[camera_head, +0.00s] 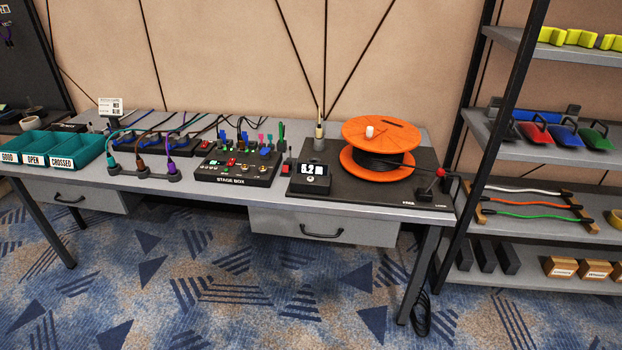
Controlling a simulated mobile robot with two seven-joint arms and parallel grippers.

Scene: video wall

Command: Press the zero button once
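A small black counter box (311,178) with a lit display reading about 6.2 stands on the black board at the right part of the workbench. A small round light button (309,180) shows on its face below the display; its label is too small to read, so I cannot tell whether it is the zero button. Neither of my grippers is in view.
An orange cable reel (382,135) stands right of the counter box, and a lever with a red knob (440,173) is at the board's right. A stage box (238,167) with several plugs is to the left. Teal bins (72,150) stand far left. A shelf rack (500,125) rises at right.

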